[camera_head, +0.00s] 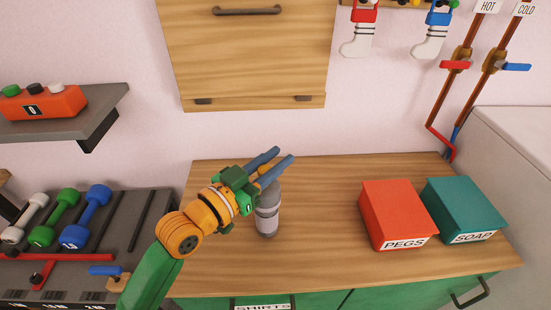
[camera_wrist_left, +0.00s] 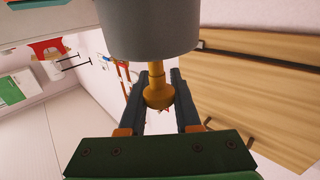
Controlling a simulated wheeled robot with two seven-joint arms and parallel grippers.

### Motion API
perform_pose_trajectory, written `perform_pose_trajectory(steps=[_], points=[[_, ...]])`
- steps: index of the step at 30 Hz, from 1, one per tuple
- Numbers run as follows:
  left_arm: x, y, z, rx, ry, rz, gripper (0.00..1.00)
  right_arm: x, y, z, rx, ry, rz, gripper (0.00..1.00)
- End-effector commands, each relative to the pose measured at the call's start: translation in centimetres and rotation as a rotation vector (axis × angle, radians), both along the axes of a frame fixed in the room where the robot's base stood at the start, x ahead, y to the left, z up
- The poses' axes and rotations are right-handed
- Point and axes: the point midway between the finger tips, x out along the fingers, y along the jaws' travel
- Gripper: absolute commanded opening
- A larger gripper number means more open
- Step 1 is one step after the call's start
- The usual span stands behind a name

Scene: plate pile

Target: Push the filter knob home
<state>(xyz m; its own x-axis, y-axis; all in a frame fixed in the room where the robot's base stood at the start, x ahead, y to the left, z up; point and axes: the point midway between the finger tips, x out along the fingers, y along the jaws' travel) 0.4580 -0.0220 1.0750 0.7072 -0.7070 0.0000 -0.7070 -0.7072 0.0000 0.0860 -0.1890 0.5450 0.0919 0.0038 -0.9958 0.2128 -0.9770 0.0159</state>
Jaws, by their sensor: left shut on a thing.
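A grey cylinder (camera_head: 267,222) with a pale band stands upright on the wooden counter (camera_head: 320,215). In the left wrist view the cylinder (camera_wrist_left: 148,30) fills the top middle. A yellow knob (camera_wrist_left: 158,95) joins it by a thin yellow stem (camera_wrist_left: 156,68), and some stem shows between knob and cylinder. My left gripper (camera_head: 284,154) is at the top of the cylinder with its blue-grey fingers pointing up and right. In the left wrist view its fingers lie on either side of the knob, shut on it. My right gripper is in neither view.
A red PEGS box (camera_head: 393,210) and a teal SOAP box (camera_head: 463,205) stand to the right on the counter. Dumbbells (camera_head: 70,220) lie on a rack at left, below a grey shelf (camera_head: 75,115). A wooden cabinet (camera_head: 250,60) hangs above. The counter between cylinder and boxes is clear.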

Motion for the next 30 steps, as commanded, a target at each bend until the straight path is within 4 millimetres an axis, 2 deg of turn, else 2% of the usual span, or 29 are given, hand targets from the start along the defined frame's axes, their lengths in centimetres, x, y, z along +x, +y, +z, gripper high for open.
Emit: perform_pose_trajectory(steps=[24,26,30], points=[[0.0,0.0,0.0,0.000,0.000,0.000,0.00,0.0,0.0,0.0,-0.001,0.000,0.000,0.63],[0.0,0.0,-0.2,0.000,0.000,0.000,0.00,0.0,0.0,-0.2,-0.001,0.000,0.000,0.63],[0.0,0.0,-2.1,0.002,0.002,-0.001,0.00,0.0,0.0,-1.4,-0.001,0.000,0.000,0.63]])
